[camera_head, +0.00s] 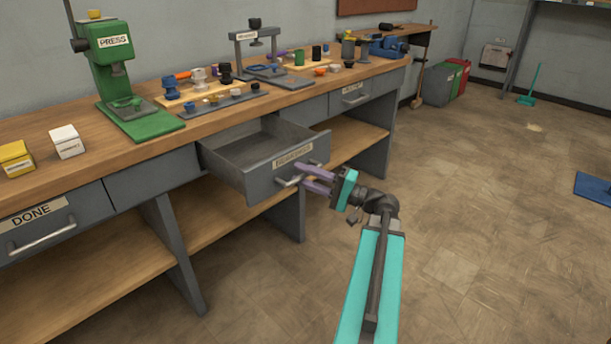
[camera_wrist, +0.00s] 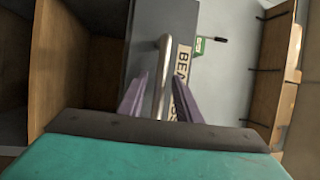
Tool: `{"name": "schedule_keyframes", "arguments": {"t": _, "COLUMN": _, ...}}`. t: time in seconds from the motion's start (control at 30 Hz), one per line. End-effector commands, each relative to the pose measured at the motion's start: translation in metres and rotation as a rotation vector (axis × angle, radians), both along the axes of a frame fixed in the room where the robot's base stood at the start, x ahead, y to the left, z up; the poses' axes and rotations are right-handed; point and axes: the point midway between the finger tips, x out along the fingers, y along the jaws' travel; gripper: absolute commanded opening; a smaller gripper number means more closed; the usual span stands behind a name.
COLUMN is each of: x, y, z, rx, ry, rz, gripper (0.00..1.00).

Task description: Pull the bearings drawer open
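The bearings drawer (camera_head: 252,183) is grey, labelled, and stands pulled well out from under the bench top; its inside looks empty. Its bar handle (camera_head: 291,181) is on the front and also shows in the wrist view (camera_wrist: 161,75). My gripper (camera_head: 309,178) is at the handle, in front of the drawer. Its two purple fingers are spread, one on each side of the bar in the wrist view (camera_wrist: 160,92), with gaps visible between fingers and bar. Part of the drawer label is hidden by the handle and a finger in the wrist view.
The wooden bench top (camera_head: 215,125) holds a green press (camera_head: 107,65), small parts on boards, and yellow and white boxes. A closed DONE drawer (camera_head: 45,222) is at left, another closed drawer (camera_head: 352,97) at right. The floor (camera_head: 470,210) right of my arm is clear.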

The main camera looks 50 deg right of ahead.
Motion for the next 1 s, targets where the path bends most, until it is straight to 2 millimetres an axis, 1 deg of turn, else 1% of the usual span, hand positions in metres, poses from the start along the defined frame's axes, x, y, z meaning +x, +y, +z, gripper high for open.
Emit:
{"name": "schedule_keyframes", "arguments": {"t": 0.27, "x": -0.002, "y": 0.000, "z": -0.001, "rx": 0.000, "ry": 0.001, "rz": 0.003, "gripper": 0.31}}
{"name": "schedule_keyframes", "arguments": {"t": 0.47, "x": -0.012, "y": -0.004, "z": -0.003, "rx": 0.000, "ry": 0.001, "rz": 0.002, "gripper": 0.31}}
{"name": "schedule_keyframes", "arguments": {"t": 0.67, "x": -0.033, "y": -0.014, "z": -0.006, "rx": 0.000, "ry": 0.001, "rz": 0.000, "gripper": 0.31}}
{"name": "schedule_keyframes", "arguments": {"t": 1.0, "x": -0.076, "y": -0.032, "z": -0.015, "rx": 0.001, "ry": 0.000, "rz": 0.000, "gripper": 0.31}}
